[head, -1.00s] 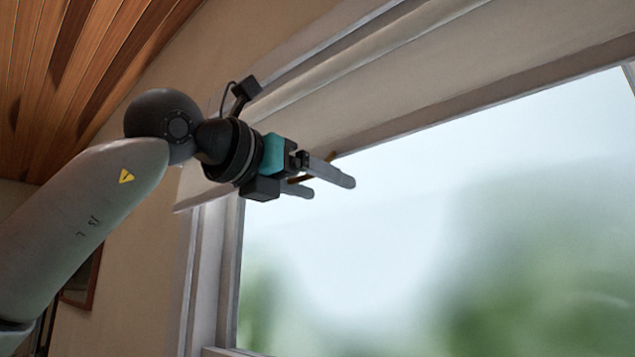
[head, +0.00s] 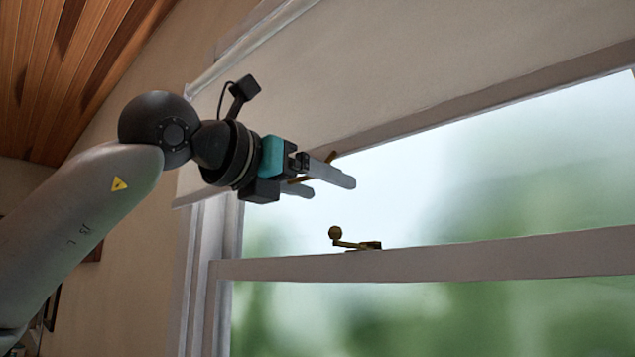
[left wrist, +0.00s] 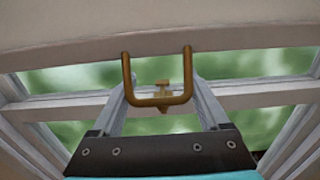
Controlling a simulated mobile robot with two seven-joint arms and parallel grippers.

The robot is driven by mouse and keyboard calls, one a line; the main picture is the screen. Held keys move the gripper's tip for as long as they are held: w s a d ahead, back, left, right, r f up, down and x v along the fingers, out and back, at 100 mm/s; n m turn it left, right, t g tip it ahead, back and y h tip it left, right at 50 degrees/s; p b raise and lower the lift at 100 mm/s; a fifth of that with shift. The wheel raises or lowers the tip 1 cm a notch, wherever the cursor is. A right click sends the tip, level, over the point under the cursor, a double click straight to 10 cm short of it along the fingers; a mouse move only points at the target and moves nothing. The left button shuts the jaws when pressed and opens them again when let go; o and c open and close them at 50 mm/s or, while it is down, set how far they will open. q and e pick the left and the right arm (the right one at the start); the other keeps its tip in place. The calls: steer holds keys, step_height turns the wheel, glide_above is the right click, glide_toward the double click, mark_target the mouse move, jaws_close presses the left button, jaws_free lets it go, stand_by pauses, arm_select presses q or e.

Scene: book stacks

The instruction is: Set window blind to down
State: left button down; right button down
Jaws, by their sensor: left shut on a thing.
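The window blind (head: 440,75) is a pale roller shade hanging over the upper part of the window. Its bottom bar (head: 500,98) slopes across the head view, and the bar also shows in the left wrist view (left wrist: 70,47). A brass U-shaped pull handle (left wrist: 160,101) hangs from the bar. My left gripper (head: 330,187) is at the bar's lower edge, shut on the handle, which sits between its fingers. Only bits of the handle (head: 333,156) show in the head view, as the fingers hide the rest. My right gripper is not in view.
A white window rail (head: 470,260) with a brass latch (head: 355,244) runs below the gripper. The roller tube (head: 260,38) is at the top, near the beige wall (head: 120,235). Bare glass lies between the bar and the rail.

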arm_select(q)
steer(key=shift+s+d+f, duration=0.1)
steer(key=shift+f, duration=0.25)
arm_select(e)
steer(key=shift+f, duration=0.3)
arm_select(q)
steer(key=shift+c, duration=0.8)
jaws_free()
steer(key=b+v, duration=0.2)
steer(key=v, duration=1.3)
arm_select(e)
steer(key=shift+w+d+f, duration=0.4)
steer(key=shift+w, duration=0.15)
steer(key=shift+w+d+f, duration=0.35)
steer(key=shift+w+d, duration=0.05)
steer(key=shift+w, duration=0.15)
